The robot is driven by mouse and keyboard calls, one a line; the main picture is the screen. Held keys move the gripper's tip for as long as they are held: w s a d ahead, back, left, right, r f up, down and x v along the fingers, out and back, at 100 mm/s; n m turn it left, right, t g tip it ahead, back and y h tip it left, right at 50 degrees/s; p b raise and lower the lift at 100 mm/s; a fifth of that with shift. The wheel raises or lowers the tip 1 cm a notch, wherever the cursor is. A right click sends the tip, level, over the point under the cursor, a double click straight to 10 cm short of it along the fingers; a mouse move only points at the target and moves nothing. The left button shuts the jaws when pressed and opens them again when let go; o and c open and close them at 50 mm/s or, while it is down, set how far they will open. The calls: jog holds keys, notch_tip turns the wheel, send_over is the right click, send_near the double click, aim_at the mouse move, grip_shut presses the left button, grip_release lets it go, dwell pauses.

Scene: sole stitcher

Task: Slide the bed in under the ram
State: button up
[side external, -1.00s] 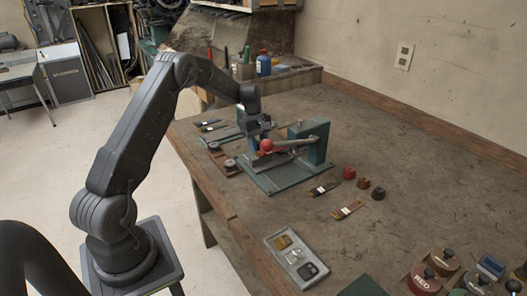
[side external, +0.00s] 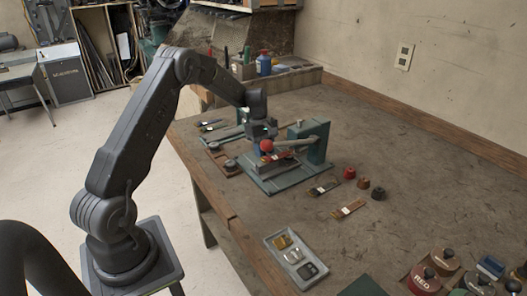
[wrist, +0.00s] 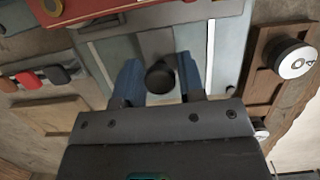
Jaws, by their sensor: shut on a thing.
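The green press (side external: 318,142) stands on the bench, with its lever ending in a red ball (side external: 267,146). Its green base plate (side external: 288,182) extends toward the front. The bed (side external: 281,163), with a dark and reddish piece on it, sits low over that plate under the lever. In the wrist view a red block (wrist: 150,17) crosses the top. My gripper (wrist: 159,80) has its two blue fingers on either side of a dark round knob (wrist: 160,74) and is shut on it. The fingers are partly hidden behind the ball in the side view. The ram's tip cannot be made out.
A wooden board with round knobs (wrist: 289,58) lies beside the press. Several small coloured pieces (side external: 349,173) lie right of the base plate. A grey tray (side external: 275,262) with small parts is near the front edge. The bench's right middle is clear.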

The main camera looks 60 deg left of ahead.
jog(key=shift+d, duration=2)
jog(key=o, duration=0.5)
jog(key=shift+r, duration=0.15)
jog(key=shift+d+v, duration=0.25)
jog(key=shift+v, duration=0.75)
jog(key=shift+d+v, duration=0.25)
jog(key=shift+v, duration=0.75)
jog(key=shift+d+v, duration=0.25)
jog(key=shift+v, duration=0.75)
jog(key=shift+a+r, duration=0.1)
jog(key=shift+r, duration=0.1)
jog(key=shift+a, duration=5.95)
